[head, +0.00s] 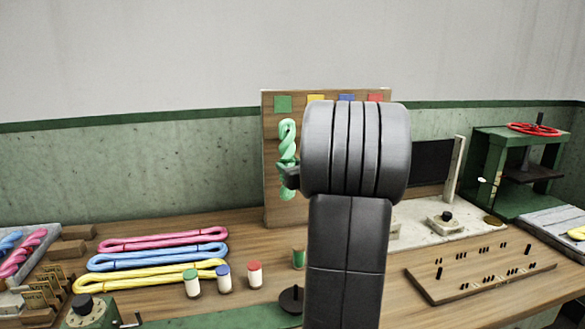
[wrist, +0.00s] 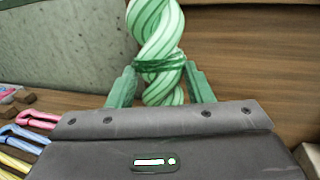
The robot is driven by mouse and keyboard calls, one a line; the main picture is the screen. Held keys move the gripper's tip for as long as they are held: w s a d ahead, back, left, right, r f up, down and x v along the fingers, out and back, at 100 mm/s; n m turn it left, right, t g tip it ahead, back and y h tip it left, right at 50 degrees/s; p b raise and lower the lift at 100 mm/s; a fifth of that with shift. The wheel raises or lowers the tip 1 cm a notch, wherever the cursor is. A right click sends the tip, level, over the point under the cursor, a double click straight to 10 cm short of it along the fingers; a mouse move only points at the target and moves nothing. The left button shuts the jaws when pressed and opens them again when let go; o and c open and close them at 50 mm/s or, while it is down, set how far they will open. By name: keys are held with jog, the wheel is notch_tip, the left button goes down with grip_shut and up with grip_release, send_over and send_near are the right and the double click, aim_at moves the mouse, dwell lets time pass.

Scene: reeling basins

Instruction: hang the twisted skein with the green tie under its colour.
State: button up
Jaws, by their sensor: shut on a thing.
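A twisted green skein (head: 287,140) hangs upright in front of a wooden board (head: 270,200). It fills the upper middle of the wrist view (wrist: 157,30), with its dark green tie (wrist: 160,62) at the jaws. My gripper (wrist: 160,68) is shut on the skein at the tie. In the head view my arm hides most of the gripper. The green square (head: 283,104) is on the board just above the skein's top. Yellow (head: 316,99), blue (head: 346,98) and red (head: 376,98) squares follow to the right. Any peg under the green square cannot be made out.
Pink (head: 165,238), blue (head: 158,256) and yellow (head: 150,275) skeins lie on the bench at left. Small jars with green (head: 192,283), blue (head: 224,279) and red (head: 255,274) lids stand nearby. A pegged wooden board (head: 480,270) and a green press (head: 490,170) are at right.

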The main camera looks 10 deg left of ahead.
jog(key=shift+w+a+f, duration=0.25)
jog(key=shift+w+a, duration=0.05)
jog(key=shift+w, duration=0.35)
jog(key=shift+w+a+f, duration=0.2)
jog(key=shift+w+a, duration=0.05)
jog(key=shift+w, duration=0.4)
jog(key=o, duration=1.1)
jog(key=b+v, duration=0.1)
jog(key=v, duration=1.2)
jog(key=shift+s+d, duration=0.3)
jog(key=shift+w+a, duration=0.1)
